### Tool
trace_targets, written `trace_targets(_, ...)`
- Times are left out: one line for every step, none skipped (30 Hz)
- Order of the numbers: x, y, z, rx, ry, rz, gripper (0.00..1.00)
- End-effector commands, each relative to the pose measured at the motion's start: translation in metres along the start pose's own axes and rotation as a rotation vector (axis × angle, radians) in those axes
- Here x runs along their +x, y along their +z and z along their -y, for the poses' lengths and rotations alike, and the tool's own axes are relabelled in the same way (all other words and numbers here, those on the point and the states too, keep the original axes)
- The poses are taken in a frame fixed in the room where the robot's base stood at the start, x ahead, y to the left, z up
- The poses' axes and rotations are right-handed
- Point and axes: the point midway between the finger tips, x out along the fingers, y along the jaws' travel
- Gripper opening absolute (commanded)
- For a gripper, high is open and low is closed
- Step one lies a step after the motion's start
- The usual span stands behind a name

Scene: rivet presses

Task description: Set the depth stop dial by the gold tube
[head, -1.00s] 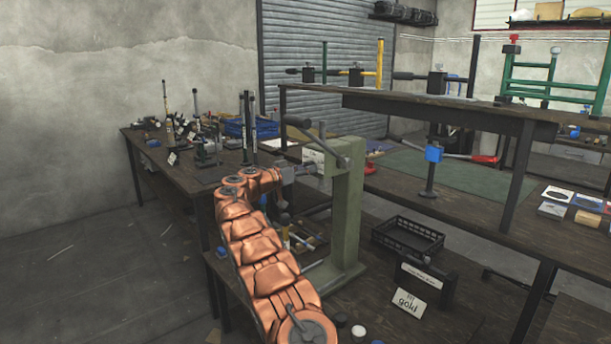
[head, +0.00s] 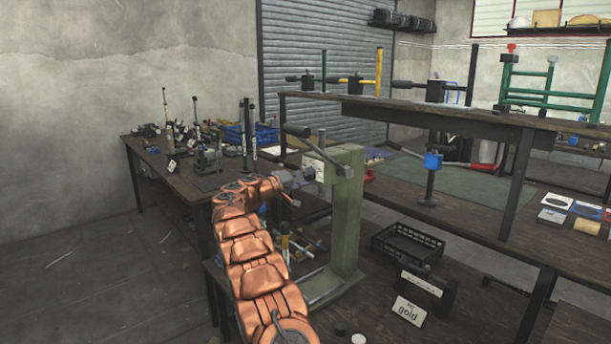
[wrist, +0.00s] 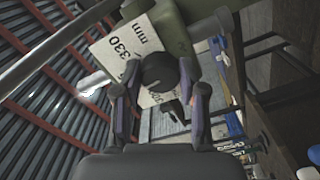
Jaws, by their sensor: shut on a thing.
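The rivet press has a green column (head: 348,215) and a lever (head: 323,150) with a dark grip across its top. Its depth stop dial (wrist: 158,68), a dark round knob, sits in front of a pale plate (wrist: 105,50) reading "330 mm" in the wrist view. My gripper (wrist: 160,92) has a finger on each side of the dial and is shut on it. In the head view my gripper (head: 292,182) is at the press head, and the dial itself is hard to make out. I cannot pick out the gold tube for certain.
A black crate (head: 407,243) and a black holder with a white strip (head: 422,284) stand right of the press. A raised bench (head: 515,125) runs at the right. Behind, a table (head: 205,185) holds other tools. The floor at the left is clear.

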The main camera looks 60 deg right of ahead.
Motion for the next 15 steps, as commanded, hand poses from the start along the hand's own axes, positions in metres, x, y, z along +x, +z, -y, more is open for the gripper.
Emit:
trace_targets(0.0009,-0.0001,-0.0026,-0.046,-0.001,0.003,0.06)
trace_targets(0.0008,-0.0002,-0.0028,-0.074,-0.001,0.003,0.06)
trace_targets(0.0008,-0.0004,-0.0030,-0.112,-0.001,0.003,0.06)
trace_targets(0.0007,-0.0005,-0.0032,-0.139,-0.001,0.003,0.06)
trace_targets(0.0006,-0.0007,-0.0034,-0.168,-0.001,0.003,0.06)
trace_targets(0.0005,-0.0010,-0.0037,-0.206,-0.001,0.002,0.06)
trace_targets(0.0004,-0.0011,-0.0040,-0.234,-0.001,0.002,0.06)
trace_targets(0.0003,-0.0014,-0.0042,-0.262,-0.001,0.002,0.06)
trace_targets(0.0003,-0.0016,-0.0045,-0.300,-0.001,0.001,0.06)
trace_targets(0.0002,-0.0017,-0.0046,-0.329,-0.001,0.001,0.06)
trace_targets(0.0002,-0.0018,-0.0047,-0.358,-0.001,0.001,0.06)
trace_targets(0.0001,-0.0019,-0.0048,-0.396,-0.001,0.001,0.06)
trace_targets(0.0001,-0.0019,-0.0047,-0.424,-0.001,0.001,0.06)
trace_targets(0.0001,-0.0019,-0.0048,-0.454,-0.001,0.001,0.06)
trace_targets(0.0001,-0.0018,-0.0047,-0.491,-0.001,0.001,0.06)
